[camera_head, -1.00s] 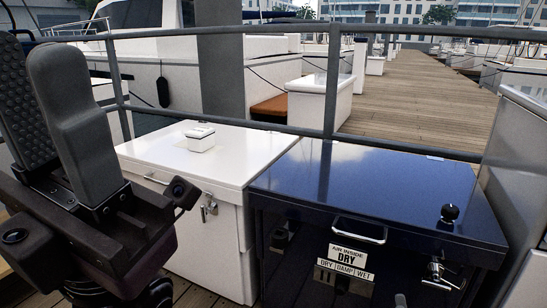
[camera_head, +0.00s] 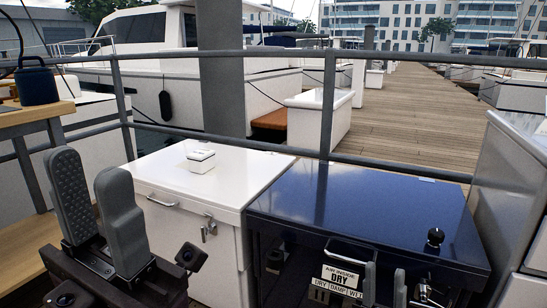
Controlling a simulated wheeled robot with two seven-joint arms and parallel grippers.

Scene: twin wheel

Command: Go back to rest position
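My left gripper (camera_head: 90,170) is at the lower left, in front of the white chest. Its two grey padded fingers point up and stand apart with nothing between them, so it is open. My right gripper (camera_head: 385,278) shows only as two grey fingertips at the bottom edge, in front of the dark blue chest. The tips are apart with no object seen between them. The rest of it is below the picture.
A white chest (camera_head: 235,178) carries a small white box (camera_head: 201,162). Beside it is a dark blue chest (camera_head: 350,205) with a black knob (camera_head: 435,237) and a dry/damp/wet sign (camera_head: 340,278). A grey railing (camera_head: 400,168) runs behind. A wooden table (camera_head: 35,112) holds a dark blue container (camera_head: 38,86) at left.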

